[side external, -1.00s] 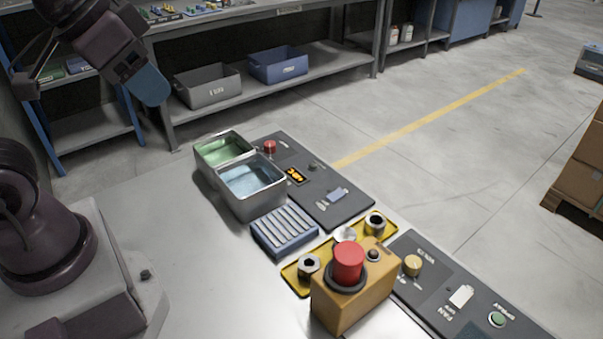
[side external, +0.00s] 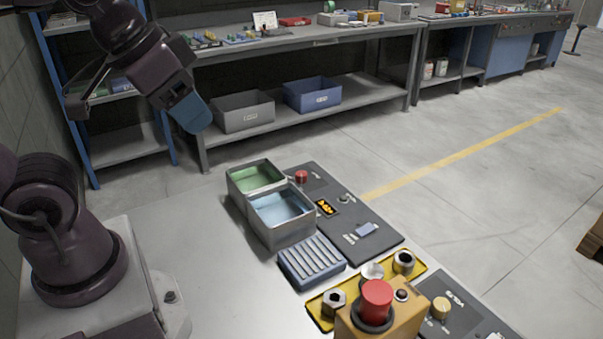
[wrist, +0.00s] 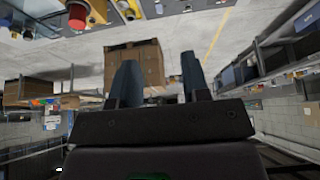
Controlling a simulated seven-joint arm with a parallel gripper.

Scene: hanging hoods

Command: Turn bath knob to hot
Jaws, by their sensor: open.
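A dark panel (side external: 375,233) lies beside two metal baths, one with green liquid (side external: 256,177) and one with blue liquid (side external: 281,208). My gripper (side external: 193,115) is raised at upper left, apart from the panel. In the wrist view my gripper (wrist: 160,78) has its two blue fingers apart with nothing between them.
A blue ribbed rack (side external: 312,262) stands in front of the baths. A yellow tray (side external: 420,272) holds metal fittings. An orange box with a red button (side external: 376,298) stands at the front. A yellow knob (side external: 440,307) is on a second panel.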

